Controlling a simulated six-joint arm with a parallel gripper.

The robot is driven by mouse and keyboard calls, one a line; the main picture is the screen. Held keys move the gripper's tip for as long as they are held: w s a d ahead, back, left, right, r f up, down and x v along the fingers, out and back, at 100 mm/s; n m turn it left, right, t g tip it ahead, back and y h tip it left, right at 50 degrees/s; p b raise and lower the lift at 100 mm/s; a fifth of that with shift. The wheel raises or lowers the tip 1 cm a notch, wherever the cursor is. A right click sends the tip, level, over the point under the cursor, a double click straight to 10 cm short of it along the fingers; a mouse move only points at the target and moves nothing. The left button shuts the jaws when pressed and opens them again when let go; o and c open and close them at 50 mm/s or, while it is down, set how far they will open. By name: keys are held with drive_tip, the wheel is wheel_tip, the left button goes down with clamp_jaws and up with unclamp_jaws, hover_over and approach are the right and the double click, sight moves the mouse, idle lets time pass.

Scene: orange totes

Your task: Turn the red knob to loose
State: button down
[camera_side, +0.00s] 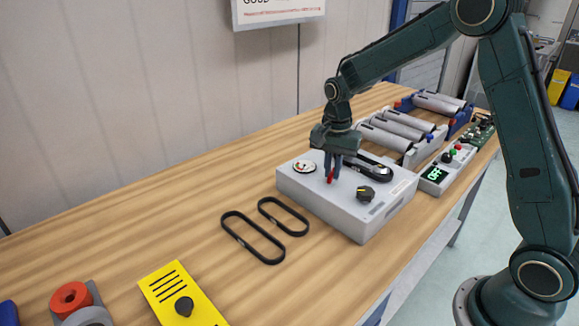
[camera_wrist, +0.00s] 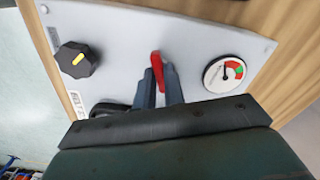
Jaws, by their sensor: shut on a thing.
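The red knob (camera_side: 330,177) stands on top of a light grey box (camera_side: 345,217), between a round gauge and a black dial. My gripper (camera_side: 332,178) points down over the box with its fingers around the knob. In the wrist view the red knob (camera_wrist: 157,68) is a narrow lever gripped between the two blue-grey fingers of my gripper (camera_wrist: 160,80). The gauge (camera_wrist: 224,74) has a white face with green and red parts, and its needle points near the upright. Part of the knob is hidden by the fingers.
A black dial (camera_side: 365,194) with a yellow mark sits on the same box. Two black belts (camera_side: 252,238) lie on the table in front. A yellow panel (camera_side: 182,295) stands nearer. A box with an OFF display (camera_side: 435,174) and grey rollers (camera_side: 390,135) stand behind.

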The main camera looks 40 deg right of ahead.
sight(332, 172)
drive_tip(key=n, duration=1.3)
drive_tip(key=shift+n, duration=0.3)
idle(0.3)
drive_tip(key=c, duration=1.5)
unclamp_jaws()
drive_tip(key=shift+r, duration=0.1)
wheel_tip(332, 172, up, 14)
drive_tip(key=shift+f, duration=0.1)
